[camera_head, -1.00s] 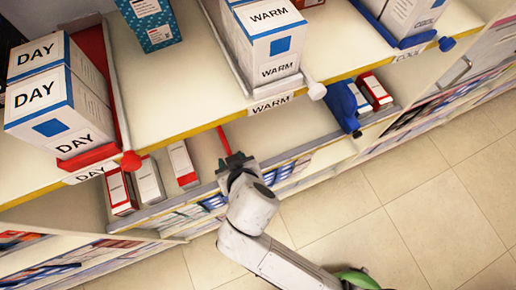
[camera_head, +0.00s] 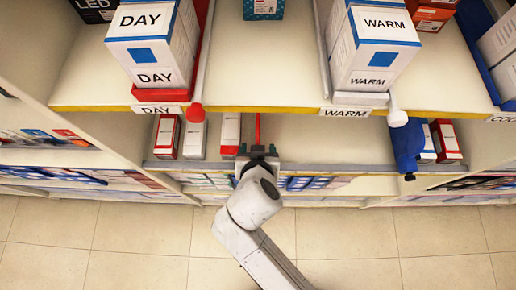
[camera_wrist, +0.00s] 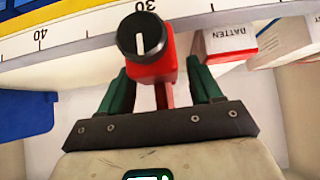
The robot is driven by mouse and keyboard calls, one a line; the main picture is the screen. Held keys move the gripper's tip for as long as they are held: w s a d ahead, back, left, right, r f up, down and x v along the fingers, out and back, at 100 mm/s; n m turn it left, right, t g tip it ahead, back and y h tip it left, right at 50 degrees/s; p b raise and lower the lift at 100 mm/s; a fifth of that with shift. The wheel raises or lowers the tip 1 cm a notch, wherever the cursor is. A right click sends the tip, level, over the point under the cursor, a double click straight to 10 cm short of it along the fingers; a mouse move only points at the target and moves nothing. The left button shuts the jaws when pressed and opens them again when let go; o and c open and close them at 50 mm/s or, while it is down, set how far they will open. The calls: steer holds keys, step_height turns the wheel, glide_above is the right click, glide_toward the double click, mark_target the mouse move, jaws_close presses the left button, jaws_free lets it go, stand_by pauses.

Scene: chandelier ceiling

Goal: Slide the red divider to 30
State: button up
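The red divider (camera_head: 258,128) stands on the lower shelf, just right of a white-and-red box. In the wrist view its red end (camera_wrist: 152,68) carries a black round knob (camera_wrist: 140,36) with a white line. The knob appears just below the "30" label (camera_wrist: 149,5) on the scale strip (camera_wrist: 95,33), slightly left of it; exact alignment is hard to judge. My gripper (camera_head: 258,151) is at the divider's front end, and in the wrist view its green fingers (camera_wrist: 160,82) stand either side of the red part, with gaps visible beside the narrow stem.
A blue divider (camera_head: 406,145) stands farther right in the head view. The shelf between them is bare. An upper shelf edge (camera_head: 250,109) overhangs.

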steer(key=shift+s+r, duration=0.1)
steer(key=v, duration=1)
steer(key=shift+s+r, duration=0.15)
steer(key=shift+s, duration=0.05)
steer(key=shift+d, duration=0.1)
